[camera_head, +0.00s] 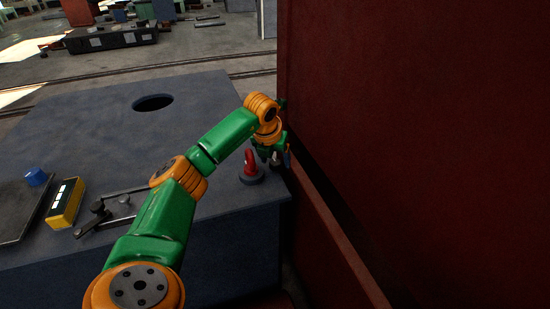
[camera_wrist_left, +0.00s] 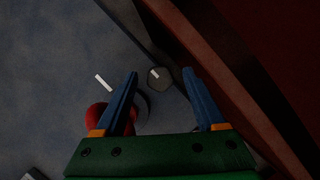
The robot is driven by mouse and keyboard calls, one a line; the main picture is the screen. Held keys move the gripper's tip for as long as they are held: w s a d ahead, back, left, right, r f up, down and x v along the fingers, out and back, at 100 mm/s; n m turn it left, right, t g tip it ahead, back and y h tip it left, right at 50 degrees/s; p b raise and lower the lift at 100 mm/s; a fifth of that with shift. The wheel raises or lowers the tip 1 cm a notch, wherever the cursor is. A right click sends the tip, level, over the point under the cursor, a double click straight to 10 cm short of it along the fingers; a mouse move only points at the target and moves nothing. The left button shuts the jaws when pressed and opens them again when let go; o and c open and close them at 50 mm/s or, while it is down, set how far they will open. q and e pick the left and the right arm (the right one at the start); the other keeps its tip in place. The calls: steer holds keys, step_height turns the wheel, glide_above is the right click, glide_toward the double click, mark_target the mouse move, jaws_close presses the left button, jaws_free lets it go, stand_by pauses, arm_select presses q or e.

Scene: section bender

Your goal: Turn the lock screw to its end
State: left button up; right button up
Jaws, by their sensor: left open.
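My left gripper (camera_head: 283,160) is over the near right corner of the blue-grey machine top, close to the red wall. In the left wrist view its two blue fingers (camera_wrist_left: 160,75) are open and apart. A small round grey head (camera_wrist_left: 159,78), which looks like the lock screw, shows in the gap between the fingertips, with a short pale mark on it. I cannot tell its height below the tips. In the head view the gripper hides it. A red knob (camera_head: 250,163) on a dark round base stands left of the gripper; it shows partly behind the left finger (camera_wrist_left: 97,116).
A tall dark red wall (camera_head: 420,120) and its ledge (camera_head: 335,245) stand close on the right. A white line (camera_wrist_left: 104,83) marks the machine top (camera_head: 90,130). A yellow button box (camera_head: 66,204), a blue knob (camera_head: 36,177) and a dark lever (camera_head: 100,217) lie left.

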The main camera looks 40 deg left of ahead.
arm_select(q)
steer(key=shift+f, duration=0.1)
steer(key=shift+c, duration=0.3)
jaws_close()
steer(key=m+p, duration=0.1)
steer(key=m+h+p, duration=0.1)
steer(key=shift+a+r+m, duration=0.1)
steer(key=shift+r+m, duration=0.1)
steer(key=shift+m, duration=0.2)
steer(key=m+h+p, duration=0.1)
steer(key=m, duration=0.1)
steer(key=shift+m+t, duration=0.3)
steer(key=shift+m, duration=0.1)
steer(key=shift+a+f+m+h+p, duration=0.1)
steer(key=shift+m+h+p, duration=0.4)
steer(key=shift+m, duration=0.7)
steer(key=shift+w+m+h+b, duration=0.1)
steer(key=shift+m+h+b, duration=0.35)
steer(key=shift+m, duration=0.95)
